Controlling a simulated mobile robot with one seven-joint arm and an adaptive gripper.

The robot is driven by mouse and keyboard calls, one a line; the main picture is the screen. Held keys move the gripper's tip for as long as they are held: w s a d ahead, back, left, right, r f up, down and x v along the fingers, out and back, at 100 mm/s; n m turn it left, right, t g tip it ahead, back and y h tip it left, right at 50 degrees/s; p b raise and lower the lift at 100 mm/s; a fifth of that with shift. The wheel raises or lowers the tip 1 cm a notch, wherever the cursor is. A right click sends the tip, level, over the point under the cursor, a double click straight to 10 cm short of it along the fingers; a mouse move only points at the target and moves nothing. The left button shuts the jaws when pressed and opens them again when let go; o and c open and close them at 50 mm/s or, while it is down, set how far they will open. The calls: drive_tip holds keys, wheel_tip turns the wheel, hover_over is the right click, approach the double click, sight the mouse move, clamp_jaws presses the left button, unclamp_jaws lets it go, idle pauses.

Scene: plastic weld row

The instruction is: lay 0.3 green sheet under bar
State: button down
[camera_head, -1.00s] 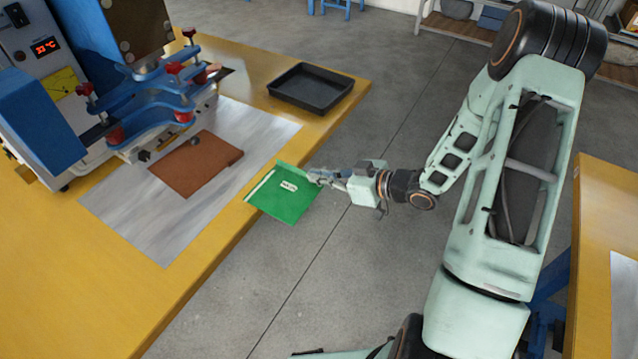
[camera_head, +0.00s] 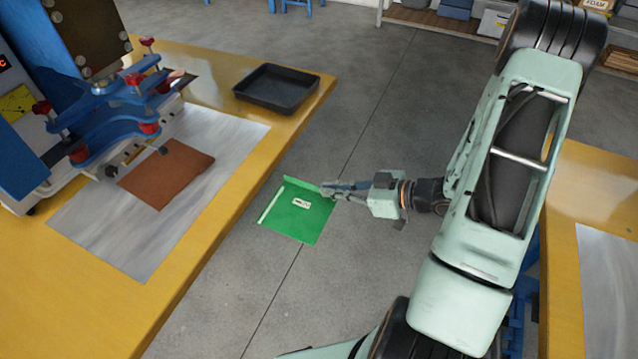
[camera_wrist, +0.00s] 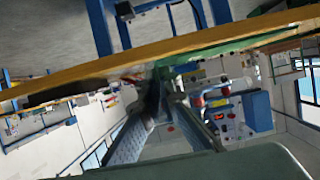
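The green sheet (camera_head: 292,219) has a small white label and a pale strip along its left edge. It hangs over the floor, past the front edge of the yellow bench. My gripper (camera_head: 328,188) is shut on the sheet's upper right edge. In the wrist view the fingers (camera_wrist: 160,78) meet at the green sheet (camera_wrist: 215,48), seen nearly edge-on. The blue welding press (camera_head: 115,108) with red knobs stands at the left of the bench. The bar is not clearly visible from here.
A brown sheet (camera_head: 165,174) lies on the grey metal plate (camera_head: 100,235) in front of the press. A black tray (camera_head: 276,89) sits near the bench's far right corner. Another yellow bench (camera_head: 590,190) is at the right. Open floor lies between the benches.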

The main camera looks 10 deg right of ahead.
drive_tip(key=shift+s+d+p, duration=0.25)
drive_tip(key=shift+s+d, duration=0.6)
drive_tip(key=shift+d, duration=0.3)
drive_tip(key=shift+s+d+p, duration=0.25)
drive_tip(key=shift+s+d, duration=0.55)
drive_tip(key=shift+d, duration=0.35)
drive_tip(key=w+a+r+p, duration=0.2)
drive_tip(key=r+p, duration=0.2)
drive_tip(key=r, duration=0.3)
drive_tip(key=w+a+r+p, duration=0.1)
drive_tip(key=w+r+p, duration=0.2)
drive_tip(key=r+p, duration=0.2)
drive_tip(key=w+a+r+p, duration=0.2)
drive_tip(key=r+p, duration=0.2)
drive_tip(key=r, duration=0.7)
drive_tip(key=shift+w+a+p, duration=0.15)
drive_tip(key=shift+a+p, duration=0.15)
drive_tip(key=shift+a, duration=0.05)
drive_tip(key=shift+w, duration=0.15)
